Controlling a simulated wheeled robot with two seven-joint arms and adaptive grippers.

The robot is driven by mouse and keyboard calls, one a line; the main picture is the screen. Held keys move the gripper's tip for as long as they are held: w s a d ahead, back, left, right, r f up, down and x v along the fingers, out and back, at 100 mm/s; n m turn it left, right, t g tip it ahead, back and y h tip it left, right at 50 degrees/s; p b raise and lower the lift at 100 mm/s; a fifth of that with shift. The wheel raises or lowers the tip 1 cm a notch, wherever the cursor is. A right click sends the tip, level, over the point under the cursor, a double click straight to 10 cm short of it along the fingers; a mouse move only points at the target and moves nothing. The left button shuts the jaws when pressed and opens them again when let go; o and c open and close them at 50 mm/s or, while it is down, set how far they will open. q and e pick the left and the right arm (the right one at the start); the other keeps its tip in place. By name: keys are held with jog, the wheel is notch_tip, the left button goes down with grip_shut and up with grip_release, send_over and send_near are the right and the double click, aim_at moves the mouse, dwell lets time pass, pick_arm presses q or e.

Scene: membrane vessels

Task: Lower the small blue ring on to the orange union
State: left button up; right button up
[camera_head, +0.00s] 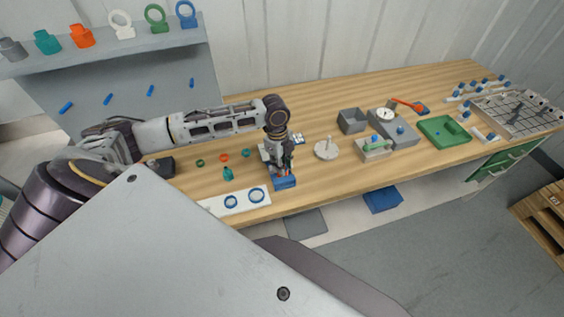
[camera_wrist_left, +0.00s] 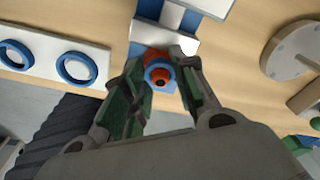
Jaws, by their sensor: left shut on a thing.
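My left gripper (camera_head: 286,160) is over the workbench, pointing down above a blue block (camera_head: 284,183). In the left wrist view its two green-padded fingers (camera_wrist_left: 160,72) are closed in on the small blue ring (camera_wrist_left: 149,74). The orange union (camera_wrist_left: 155,54) shows behind the ring and through its opening. The ring looks lined up with the union, but I cannot tell whether it rests on it or is held just above. In the head view the fingers hide the ring, and only a bit of the orange union shows. My right gripper is not in view.
A white strip (camera_head: 213,208) with two larger blue rings (camera_head: 231,202) lies left of the block. A grey round plate with a post (camera_head: 326,151) stands to the right.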

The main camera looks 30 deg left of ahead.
pick_arm(q)
jog(key=shift+f, duration=0.2)
dwell(0.3)
jog(key=o, duration=0.8)
jog(key=shift+a+r, duration=0.25)
jog(key=shift+r, duration=1.75)
jog(key=shift+a+r, duration=0.2)
jog(key=shift+r, duration=1.75)
jog(key=shift+a+r, duration=0.25)
jog(key=shift+r, duration=1.75)
jog(key=shift+f, duration=0.1)
